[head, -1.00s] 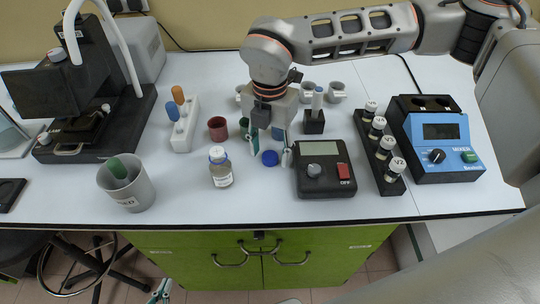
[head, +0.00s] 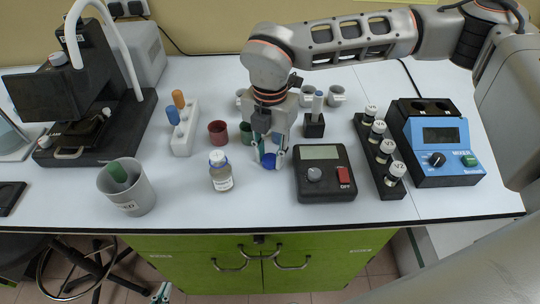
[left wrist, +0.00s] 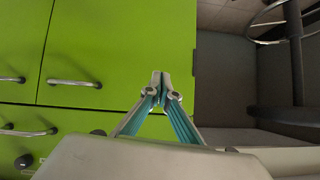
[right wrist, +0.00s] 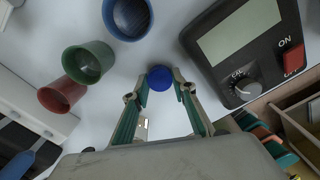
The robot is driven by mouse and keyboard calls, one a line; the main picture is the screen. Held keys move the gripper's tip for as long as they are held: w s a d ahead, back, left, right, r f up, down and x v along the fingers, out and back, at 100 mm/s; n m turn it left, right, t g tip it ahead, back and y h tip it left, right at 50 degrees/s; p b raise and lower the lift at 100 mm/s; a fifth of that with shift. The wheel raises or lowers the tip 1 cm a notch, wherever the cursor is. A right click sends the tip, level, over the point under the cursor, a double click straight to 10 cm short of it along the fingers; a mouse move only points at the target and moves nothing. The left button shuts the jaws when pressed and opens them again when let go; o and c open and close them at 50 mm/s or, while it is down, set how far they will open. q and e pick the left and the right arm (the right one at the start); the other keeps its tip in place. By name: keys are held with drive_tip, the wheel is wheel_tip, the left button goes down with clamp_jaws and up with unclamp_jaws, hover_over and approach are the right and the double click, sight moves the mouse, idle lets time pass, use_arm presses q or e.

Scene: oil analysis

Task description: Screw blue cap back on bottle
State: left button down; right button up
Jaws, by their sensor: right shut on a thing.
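The small blue cap (head: 268,160) lies on the white table between my right gripper's fingertips (head: 269,165). In the right wrist view the cap (right wrist: 159,78) sits between the two tips, which are closed on its sides. The clear bottle (head: 222,179) with a white label stands upright to the left of the cap; its top looks white with a blue ring. My left gripper (head: 162,292) is low, in front of the cabinet. In the left wrist view its fingertips (left wrist: 160,85) meet, with nothing between them.
A black device with a screen (head: 324,187) stands just right of the cap. Red (head: 218,132) and green (head: 246,132) cups stand behind the bottle. A grey beaker (head: 137,199) is at the left. A vial rack (head: 377,165) and blue mixer (head: 450,180) are at the right.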

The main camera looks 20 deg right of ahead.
sight(270, 158)
wheel_tip(270, 158, up, 20)
drive_tip(key=shift+f, duration=0.15)
idle(0.4)
